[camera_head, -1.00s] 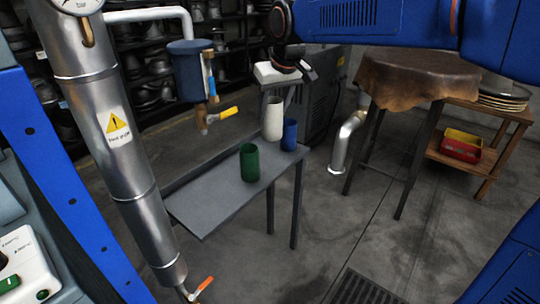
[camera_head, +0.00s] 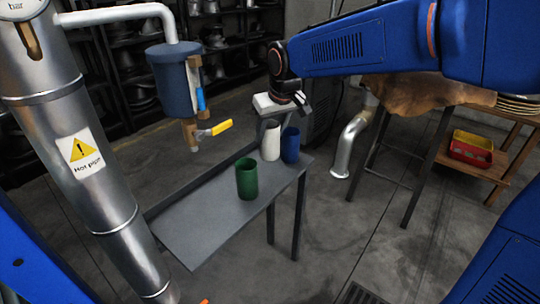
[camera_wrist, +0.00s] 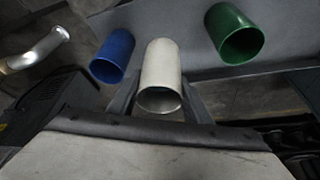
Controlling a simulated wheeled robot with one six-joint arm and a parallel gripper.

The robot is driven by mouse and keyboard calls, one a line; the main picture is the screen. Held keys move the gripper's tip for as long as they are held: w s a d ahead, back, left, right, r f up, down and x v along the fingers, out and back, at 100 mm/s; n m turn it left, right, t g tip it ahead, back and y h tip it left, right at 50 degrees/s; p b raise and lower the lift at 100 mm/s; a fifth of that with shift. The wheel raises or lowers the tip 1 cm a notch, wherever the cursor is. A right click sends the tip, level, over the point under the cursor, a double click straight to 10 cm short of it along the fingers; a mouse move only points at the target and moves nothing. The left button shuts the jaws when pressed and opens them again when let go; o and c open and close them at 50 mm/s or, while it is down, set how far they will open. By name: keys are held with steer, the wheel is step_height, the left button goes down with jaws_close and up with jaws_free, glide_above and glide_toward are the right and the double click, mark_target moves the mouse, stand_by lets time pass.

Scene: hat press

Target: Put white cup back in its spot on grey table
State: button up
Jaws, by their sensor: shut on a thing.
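The white cup (camera_head: 270,142) is upright at the far end of the grey table (camera_head: 205,215), just left of the blue cup (camera_head: 290,146). My gripper (camera_head: 269,122) is shut on the white cup from behind and above. In the wrist view the white cup (camera_wrist: 161,72) sits between the two grey fingers. Its base is at or very near the tabletop; I cannot tell if it touches. The green cup (camera_head: 247,178) stands nearer, toward the middle of the table. The blue cup (camera_wrist: 113,55) and green cup (camera_wrist: 234,33) flank the white cup in the wrist view.
A blue tank (camera_head: 172,75) with a yellow-handled valve hangs left of the table. A thick metal hot pipe (camera_head: 85,150) stands at the left front. A bent silver pipe (camera_head: 345,150) and a leather-covered stand are right. The table's near left part is bare.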

mark_target(270, 149)
steer(key=shift+f, duration=3.2)
steer(key=o, duration=1.2)
steer(key=shift+f, duration=0.1)
steer(key=v, duration=1.2)
steer(key=shift+d, duration=0.1)
